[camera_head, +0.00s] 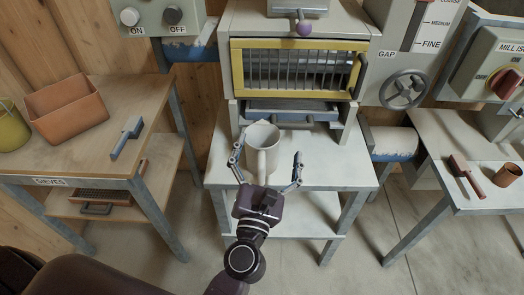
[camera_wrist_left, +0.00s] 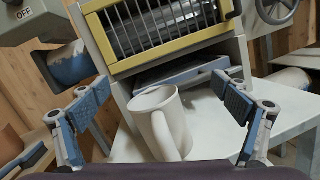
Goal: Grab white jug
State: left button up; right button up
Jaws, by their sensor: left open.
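My left gripper (camera_head: 266,169) is open, with one finger on each side of the jug in the head view. In the left wrist view the jug (camera_wrist_left: 170,112) is between the two spread fingers of the gripper (camera_wrist_left: 160,118), apart from both, with its handle in front. The jug's base is hidden in the wrist view by my gripper body. My right gripper is not in view.
The machine with a yellow-framed grille (camera_head: 297,70) stands behind the jug, with a grey tray (camera_head: 290,112) below it. A wooden table (camera_head: 125,170) at left holds an orange bin (camera_head: 67,108) and a brush (camera_head: 127,137). A right table (camera_head: 440,135) holds a brush (camera_head: 466,176) and a cup (camera_head: 507,174).

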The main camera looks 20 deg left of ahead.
aim_at(262, 137)
pick_arm(q)
jog(key=a+f+n+y, duration=0.1)
jog(key=a+f+n+g+y, duration=0.1)
jog(key=n, duration=0.1)
jog(key=a+f+n+g+y, duration=0.1)
jog(key=f+n, duration=0.1)
jog(key=shift+w, duration=0.1)
jog(key=x, duration=0.2)
jog(key=p+x, duration=0.1)
jog(key=x, duration=0.4)
jog(key=shift+w+d+f+p, duration=0.1)
jog(key=shift+d+f+p, duration=0.05)
jog(key=shift+d+p, duration=0.25)
jog(key=shift+w+a+f, duration=0.1)
jog(key=shift+w+a, duration=0.1)
jog(key=shift+w, duration=0.15)
jog(key=shift+s, duration=0.1)
jog(key=c, duration=1.7)
jog(key=shift+o, duration=0.2)
